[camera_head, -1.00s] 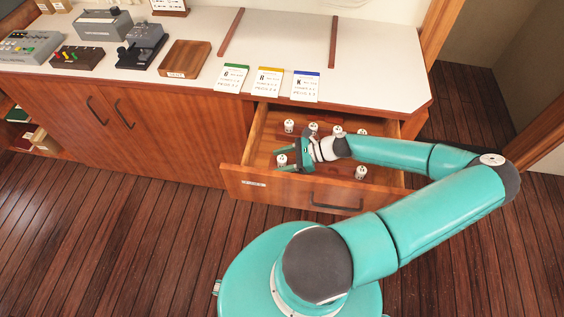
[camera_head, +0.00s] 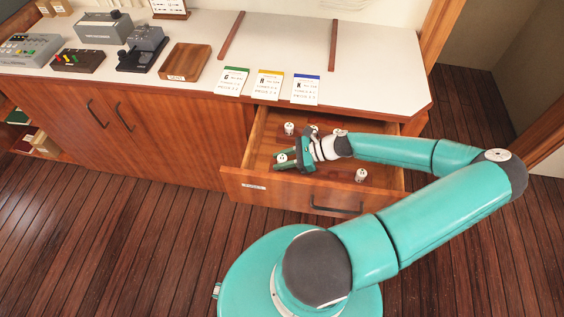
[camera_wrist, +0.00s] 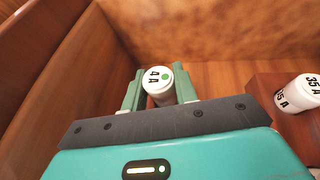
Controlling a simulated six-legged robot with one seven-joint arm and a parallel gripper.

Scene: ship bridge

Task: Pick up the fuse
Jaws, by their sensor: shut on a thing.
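A white cylindrical fuse (camera_wrist: 158,82) marked "4 A" with a green dot stands between the fingers of my gripper (camera_wrist: 160,92) in the wrist view. The green fingers are shut on its sides. In the head view, the same fuse (camera_head: 281,158) is at the left end of the open drawer (camera_head: 235,178), and my gripper (camera_head: 285,160) reaches it from the right, low inside the drawer. Whether the fuse touches the drawer floor is hard to tell. Another white fuse (camera_wrist: 298,92), marked "35 A", sits to the right in the wrist view.
Other fuses stand in the drawer, one at the back (camera_head: 289,128) and one at the right (camera_head: 361,174). Three labelled cards, green (camera_head: 232,82), yellow (camera_head: 268,85) and blue (camera_head: 305,89), lie on the counter above. A wooden tray (camera_head: 186,62) and control boxes stand farther left.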

